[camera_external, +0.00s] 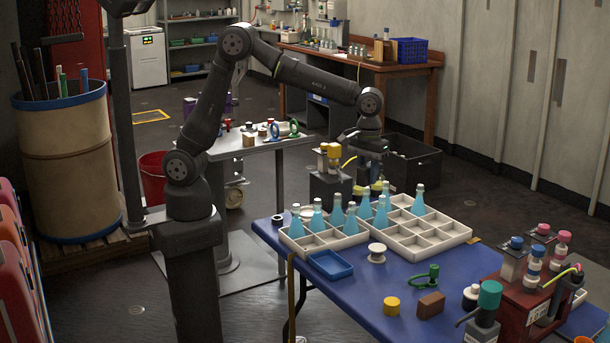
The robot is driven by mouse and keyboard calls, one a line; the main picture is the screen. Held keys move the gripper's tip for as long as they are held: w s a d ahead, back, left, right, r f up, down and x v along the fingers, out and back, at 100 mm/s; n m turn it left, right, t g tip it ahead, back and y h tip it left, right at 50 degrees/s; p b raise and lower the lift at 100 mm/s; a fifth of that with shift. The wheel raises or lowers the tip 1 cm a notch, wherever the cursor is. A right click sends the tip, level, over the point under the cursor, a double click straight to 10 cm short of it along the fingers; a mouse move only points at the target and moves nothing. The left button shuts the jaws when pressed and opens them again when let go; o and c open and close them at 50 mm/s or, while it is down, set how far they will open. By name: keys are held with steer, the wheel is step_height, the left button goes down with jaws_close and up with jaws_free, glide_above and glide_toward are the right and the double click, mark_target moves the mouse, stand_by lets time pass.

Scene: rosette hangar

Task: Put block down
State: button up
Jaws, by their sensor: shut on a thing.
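My gripper (371,184) points down at the far side of the blue table (350,285), behind the white trays and next to a dark bottle holder. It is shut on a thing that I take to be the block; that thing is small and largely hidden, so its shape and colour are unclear. I cannot tell whether it touches a surface. A separate brown block (430,305) lies on the blue table near its front, away from my gripper.
White divided trays (430,238) with several blue bottles (365,204) stand close to my gripper. The dark holder (330,190) stands to its left. A blue tray (330,264), white spool (376,253), yellow cylinder (391,306) and green ring piece (424,278) lie nearer.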

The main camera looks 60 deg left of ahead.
steer(key=s+d+m, duration=0.3)
steer(key=s+d, duration=0.8)
steer(key=s, duration=0.5)
glide_above(370, 284)
step_height(370, 284, down, 24)
steer(key=shift+f, duration=1.85)
steer(key=shift+f, duration=0.2)
steer(key=o, duration=1.1)
steer(key=shift+c, duration=0.2)
